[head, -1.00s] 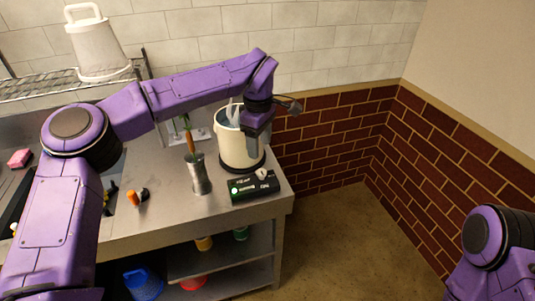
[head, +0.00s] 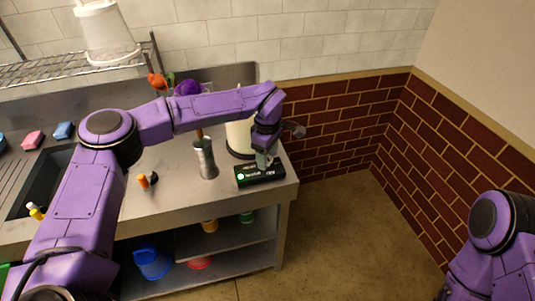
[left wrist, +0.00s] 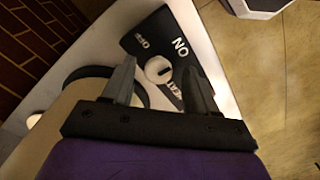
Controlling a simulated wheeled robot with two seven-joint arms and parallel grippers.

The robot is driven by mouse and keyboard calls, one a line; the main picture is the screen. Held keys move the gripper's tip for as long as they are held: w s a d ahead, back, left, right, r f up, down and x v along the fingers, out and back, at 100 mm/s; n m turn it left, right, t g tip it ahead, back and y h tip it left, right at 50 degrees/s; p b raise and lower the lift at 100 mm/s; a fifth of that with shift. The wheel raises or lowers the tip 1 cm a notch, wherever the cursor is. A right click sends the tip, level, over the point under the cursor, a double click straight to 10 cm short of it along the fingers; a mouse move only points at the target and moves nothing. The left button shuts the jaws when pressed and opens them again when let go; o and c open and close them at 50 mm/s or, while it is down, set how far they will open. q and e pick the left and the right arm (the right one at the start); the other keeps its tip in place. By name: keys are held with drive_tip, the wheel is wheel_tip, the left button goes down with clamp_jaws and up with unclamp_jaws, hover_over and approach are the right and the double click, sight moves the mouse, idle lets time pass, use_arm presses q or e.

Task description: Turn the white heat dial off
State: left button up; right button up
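The white heat dial (left wrist: 158,69) sits on a black control box marked ON, OFF and HEAT (left wrist: 150,38). In the head view the box (head: 247,179) lies at the front right corner of the steel table, with a green light and the dial hidden behind my gripper. My left gripper (head: 266,160) points down over the box. In the left wrist view its two fingers (left wrist: 160,80) are apart, one on each side of the dial; I cannot tell whether they touch it. My right arm shows at the lower right, its gripper out of frame.
A cream pot (head: 239,135) stands right behind the box, partly hidden by my left arm. A metal cup (head: 205,160) stands left of the box. A small orange object (head: 143,181) lies further left. The floor (head: 345,230) right of the table is clear.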

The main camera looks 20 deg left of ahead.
use_arm(q)
drive_tip(key=shift+w, duration=0.1)
drive_tip(key=c, duration=0.9)
drive_tip(key=shift+n, duration=0.4)
drive_tip(key=n, duration=0.3)
drive_tip(key=shift+f+n+b, duration=0.1)
drive_tip(key=shift+n+b, duration=0.25)
drive_tip(key=shift+n, duration=0.05)
drive_tip(key=n+b, duration=0.1)
drive_tip(key=n, duration=0.3)
drive_tip(key=n+b, duration=0.1)
drive_tip(key=n, duration=0.4)
drive_tip(key=shift+f+b, duration=0.1)
drive_tip(key=shift+b, duration=0.3)
drive_tip(key=n+b, duration=0.1)
drive_tip(key=n, duration=0.3)
drive_tip(key=shift+b, duration=0.4)
drive_tip(key=shift+n, duration=0.3)
